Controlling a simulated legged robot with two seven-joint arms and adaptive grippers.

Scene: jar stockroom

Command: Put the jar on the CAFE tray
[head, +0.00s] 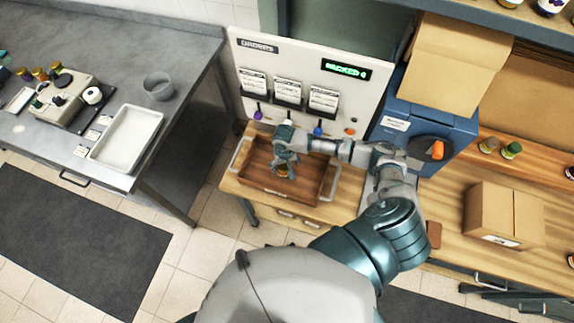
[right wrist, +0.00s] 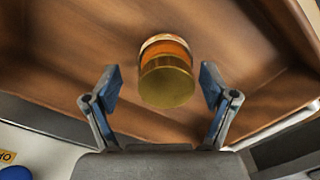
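A jar (right wrist: 167,80) with a gold lid and orange contents shows in the right wrist view. It stands on the floor of a brown wooden tray (right wrist: 70,50). My right gripper (right wrist: 160,85) has its two fingers spread, with a gap on each side of the jar; neither finger touches it. In the head view, my right gripper (head: 287,168) points down into the brown tray (head: 318,182) and mostly hides the jar. The label on the tray's front is too small to read. My left gripper is not in view.
Behind the tray stands a white board (head: 300,65) with order slips and a green display. A blue machine (head: 425,120) and a cardboard box (head: 503,215) are to the right. A white tray (head: 127,137) and a grey cup (head: 158,86) sit on the left bench.

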